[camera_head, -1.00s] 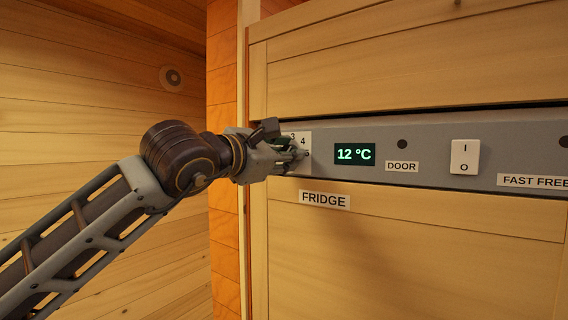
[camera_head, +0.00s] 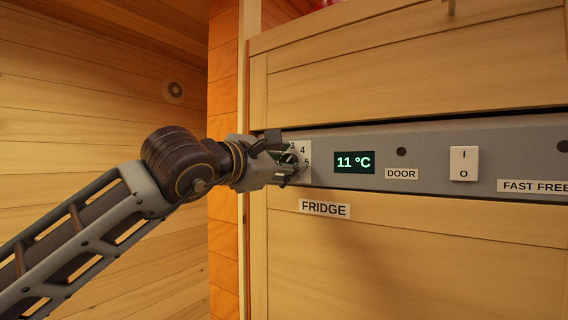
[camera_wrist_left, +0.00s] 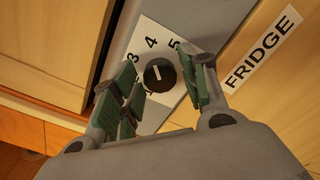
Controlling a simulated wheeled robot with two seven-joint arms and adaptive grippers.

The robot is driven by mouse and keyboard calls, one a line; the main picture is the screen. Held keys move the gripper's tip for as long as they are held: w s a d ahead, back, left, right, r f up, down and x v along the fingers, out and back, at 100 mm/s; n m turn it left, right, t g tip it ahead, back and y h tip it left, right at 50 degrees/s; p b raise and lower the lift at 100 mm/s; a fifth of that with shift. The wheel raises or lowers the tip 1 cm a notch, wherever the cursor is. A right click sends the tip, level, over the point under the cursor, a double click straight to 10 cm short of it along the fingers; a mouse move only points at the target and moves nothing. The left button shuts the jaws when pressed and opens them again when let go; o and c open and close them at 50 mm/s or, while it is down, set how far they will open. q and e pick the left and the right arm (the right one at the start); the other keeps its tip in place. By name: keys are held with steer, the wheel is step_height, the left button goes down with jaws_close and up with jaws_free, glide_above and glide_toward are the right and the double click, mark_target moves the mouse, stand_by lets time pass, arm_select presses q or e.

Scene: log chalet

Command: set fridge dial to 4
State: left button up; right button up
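The fridge dial (camera_wrist_left: 159,75) is a round black knob with a pale pointer mark, on a white plate (camera_wrist_left: 178,98) with printed numbers; 3, 4 and 5 read clearly. The pointer looks aimed roughly at the 4. In the head view my left gripper (camera_head: 290,160) is at the plate and partly hides the dial. The display (camera_head: 354,162) reads 11 °C. My right gripper is out of view.
The FRIDGE label (camera_head: 324,208) is below the grey panel (camera_head: 430,150). Right of the display are a DOOR label (camera_head: 401,174) with a dark round spot above it, a white I/O switch (camera_head: 464,163) and a partly cut-off FAST FREE label (camera_head: 532,187).

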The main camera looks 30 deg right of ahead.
arm_select(q)
steer(key=shift+o, duration=0.2)
steer(key=v, duration=1.2)
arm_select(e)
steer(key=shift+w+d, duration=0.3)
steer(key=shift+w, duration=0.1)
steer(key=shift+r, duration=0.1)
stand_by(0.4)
